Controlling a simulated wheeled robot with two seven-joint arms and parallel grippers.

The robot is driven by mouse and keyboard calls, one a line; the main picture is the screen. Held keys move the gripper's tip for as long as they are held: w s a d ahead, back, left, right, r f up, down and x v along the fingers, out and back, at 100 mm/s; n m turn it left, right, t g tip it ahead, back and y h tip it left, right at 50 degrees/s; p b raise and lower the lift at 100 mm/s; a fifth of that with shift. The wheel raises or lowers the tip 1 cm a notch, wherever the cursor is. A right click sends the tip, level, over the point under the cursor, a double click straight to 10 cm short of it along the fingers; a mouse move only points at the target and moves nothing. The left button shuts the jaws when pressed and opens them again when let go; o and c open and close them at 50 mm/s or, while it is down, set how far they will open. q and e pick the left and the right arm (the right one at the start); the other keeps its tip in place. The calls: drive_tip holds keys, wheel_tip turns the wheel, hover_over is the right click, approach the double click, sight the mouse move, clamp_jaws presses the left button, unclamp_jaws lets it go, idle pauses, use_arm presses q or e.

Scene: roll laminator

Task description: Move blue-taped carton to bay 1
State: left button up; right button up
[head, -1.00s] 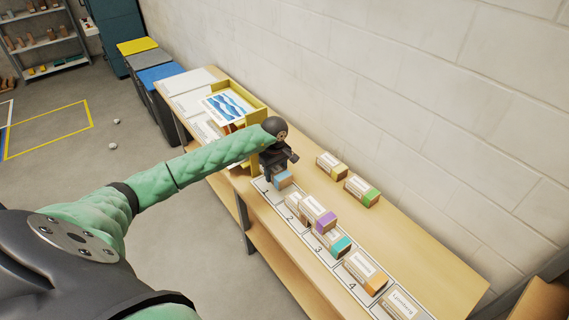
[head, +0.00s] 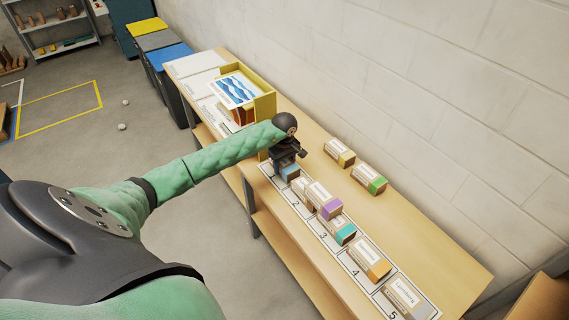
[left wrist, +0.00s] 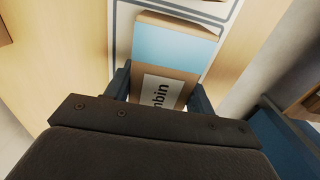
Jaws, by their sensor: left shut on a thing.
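The blue-taped carton (head: 291,173) is at the far end of the numbered strip (head: 268,172), at the bay before the one marked 2. My left gripper (head: 288,160) is above it, shut on it. In the left wrist view the carton (left wrist: 175,43) shows its pale blue tape and part of a white label, between the two fingers (left wrist: 158,88). The strip's dark outline shows beside and beyond it. Whether its underside touches the strip cannot be told. My right gripper is not in view.
Purple (head: 331,208), teal (head: 345,234) and orange-taped (head: 378,270) cartons stand nearer along the strip. Yellow (head: 345,159) and green-taped (head: 376,185) cartons stand towards the wall. Bare tabletop lies nearer the wall.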

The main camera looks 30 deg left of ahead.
use_arm(q)
drive_tip(key=shift+f, duration=0.1)
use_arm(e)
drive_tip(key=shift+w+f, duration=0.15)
use_arm(q)
drive_tip(key=shift+f+b, duration=0.4)
drive_tip(key=shift+b, duration=0.15)
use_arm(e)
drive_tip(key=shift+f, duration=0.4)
use_arm(q)
drive_tip(key=o, duration=1.1)
drive_tip(key=shift+r, duration=0.1)
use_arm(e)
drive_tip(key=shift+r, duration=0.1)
use_arm(q)
drive_tip(key=shift+o, duration=0.2)
drive_tip(key=shift+w+r+b, duration=0.1)
drive_tip(key=shift+r+b, duration=0.3)
wheel_tip(320, 180, up, 5)
drive_tip(key=shift+r+b, duration=0.1)
drive_tip(key=shift+b, duration=1)
drive_tip(key=shift+r, duration=0.9)
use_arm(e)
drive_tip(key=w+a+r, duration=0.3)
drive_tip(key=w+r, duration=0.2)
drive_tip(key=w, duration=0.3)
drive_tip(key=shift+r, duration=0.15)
